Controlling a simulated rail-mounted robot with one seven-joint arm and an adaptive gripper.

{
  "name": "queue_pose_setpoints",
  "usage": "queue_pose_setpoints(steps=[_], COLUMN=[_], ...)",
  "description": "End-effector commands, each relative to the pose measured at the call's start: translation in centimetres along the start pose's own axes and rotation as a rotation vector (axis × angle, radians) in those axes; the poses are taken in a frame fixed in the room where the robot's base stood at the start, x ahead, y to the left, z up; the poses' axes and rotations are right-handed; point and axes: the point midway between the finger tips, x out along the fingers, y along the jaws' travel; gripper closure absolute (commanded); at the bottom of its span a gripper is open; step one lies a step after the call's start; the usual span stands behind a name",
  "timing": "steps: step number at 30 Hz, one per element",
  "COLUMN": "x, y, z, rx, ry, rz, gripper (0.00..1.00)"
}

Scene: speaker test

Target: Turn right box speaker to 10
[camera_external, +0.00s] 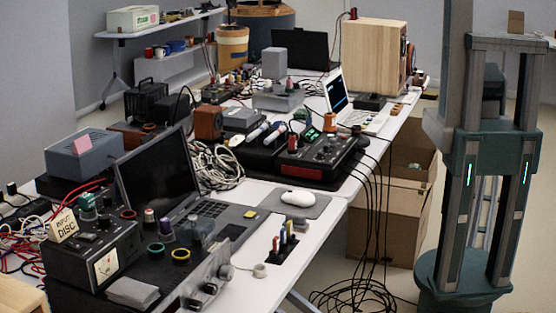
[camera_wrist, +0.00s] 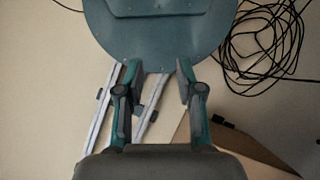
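A light wooden box speaker (camera_external: 375,58) stands upright at the far right end of the table in the external view. Its front faces right and shows only as a thin edge, so no dial or marking can be read. A corner of another light wooden box (camera_external: 18,300) shows at the lower left; I cannot tell if it is also a speaker. My gripper (camera_wrist: 158,72) is open and empty in the wrist view, pointing down over the floor and my own base. No speaker shows in the wrist view. I cannot make out my gripper in the external view.
The long white table (camera_external: 318,222) is crowded with laptops, a mixer (camera_external: 315,158), an amplifier (camera_external: 90,255) and cables. Black cables (camera_external: 355,297) hang to a coil on the floor, also in the wrist view (camera_wrist: 265,45). Cardboard boxes (camera_external: 390,225) stand between the table and my base.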

Motion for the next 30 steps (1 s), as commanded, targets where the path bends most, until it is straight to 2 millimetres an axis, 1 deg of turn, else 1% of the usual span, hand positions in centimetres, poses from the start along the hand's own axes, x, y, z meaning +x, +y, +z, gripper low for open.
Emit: queue_pose_setpoints(steps=[2, 5, 8, 9, 11, 12, 14, 15, 17, 18, 20, 21, 23, 24, 26, 27, 29, 30], x=[0.4, 0.0, -1.0, -1.6, -2.8, -3.8, -5.5, -6.9, -9.2, -10.9, -13.7, -15.8, -19.2, -21.7, -25.7, -28.6, -33.4, -36.7], y=[0.1, 0.4, 0.9, 1.0, 0.9, 0.7, 0.3, 0.0, -0.4, -0.6, -1.0, -1.1, -1.3, -1.4, -1.3, -1.2, -0.9, -0.7], z=[-0.5, -2.2, -5.6, -7.4, -10.3, -12.3, -15.3, -17.3, -20.3, -22.2, -25.1, -26.9, -29.5, -31.1, -33.4, -34.7, -36.5, -37.5], rx=[0.006, 0.019, 0.039, 0.052, 0.075, 0.091, 0.101, 0.098, 0.080, 0.063, 0.027, -0.002, -0.054, -0.093, -0.157, -0.205, -0.281, -0.337], ry=[0.003, 0.033, 0.084, 0.110, 0.154, 0.186, 0.237, 0.274, 0.334, 0.378, 0.449, 0.502, 0.588, 0.650, 0.753, 0.827, 0.952, 1.042], rz=[-0.004, -0.012, -0.026, -0.043, -0.085, -0.121, -0.182, -0.227, -0.295, -0.339, -0.407, -0.451, -0.514, -0.554, -0.611, -0.646, -0.691, -0.716], gripper=[0.71, 0.71, 0.71, 0.71, 0.71, 0.71, 0.71, 0.71, 0.71, 0.71, 0.71, 0.71, 0.71, 0.71, 0.71, 0.71, 0.71, 0.71])
